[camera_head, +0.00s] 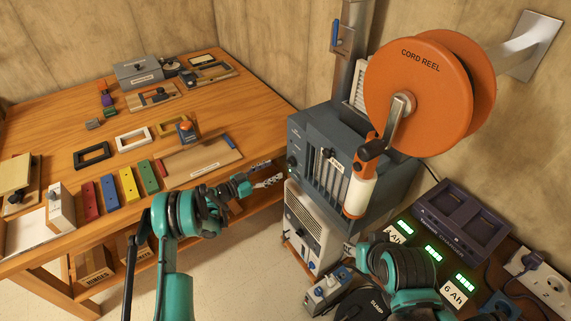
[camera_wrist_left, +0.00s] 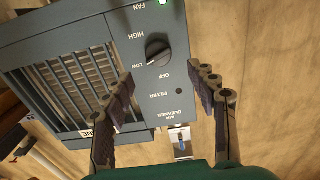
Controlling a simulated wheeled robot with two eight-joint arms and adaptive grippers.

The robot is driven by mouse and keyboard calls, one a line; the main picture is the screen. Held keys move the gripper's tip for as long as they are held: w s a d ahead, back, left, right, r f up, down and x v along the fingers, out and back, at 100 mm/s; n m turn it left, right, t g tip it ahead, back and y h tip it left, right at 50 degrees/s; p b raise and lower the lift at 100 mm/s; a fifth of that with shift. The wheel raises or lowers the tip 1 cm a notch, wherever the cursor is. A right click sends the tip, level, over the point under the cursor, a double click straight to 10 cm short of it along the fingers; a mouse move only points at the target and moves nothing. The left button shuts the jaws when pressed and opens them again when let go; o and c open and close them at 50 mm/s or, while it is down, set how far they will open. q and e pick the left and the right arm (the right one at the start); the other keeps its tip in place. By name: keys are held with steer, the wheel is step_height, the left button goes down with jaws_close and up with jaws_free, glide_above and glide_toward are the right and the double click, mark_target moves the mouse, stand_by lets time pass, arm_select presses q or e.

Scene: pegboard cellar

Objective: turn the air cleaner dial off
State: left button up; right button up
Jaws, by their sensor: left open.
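The air cleaner (camera_head: 310,128) is a blue-grey box with a slatted grille, and its panel (camera_wrist_left: 108,22) fills the upper left of the left wrist view. Its black dial (camera_wrist_left: 157,52) sits among the labels HIGH, LOW and OFF. Its light mark appears to point toward LOW. A green lamp (camera_wrist_left: 163,2) glows by FAN. My left gripper (camera_wrist_left: 163,90) is open and empty, its fingers apart on either side of the lower panel, with the dial beyond their tips. In the head view the left gripper (camera_head: 268,181) is just left of the air cleaner. My right gripper is not in view.
An orange cord reel (camera_head: 418,90) hangs in front of the air cleaner's right side. A white unit (camera_head: 305,232) stands below. The wooden workbench (camera_head: 60,140) with several small items is at left. A charger (camera_head: 455,225) and green-lit batteries lie at lower right.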

mark_target(288, 163)
arm_select(q)
steer(key=b+x, duration=0.2)
steer(key=x, duration=0.4)
steer(key=shift+d, duration=0.25)
steer(key=shift+w+d, duration=0.35)
steer(key=c, duration=1.1)
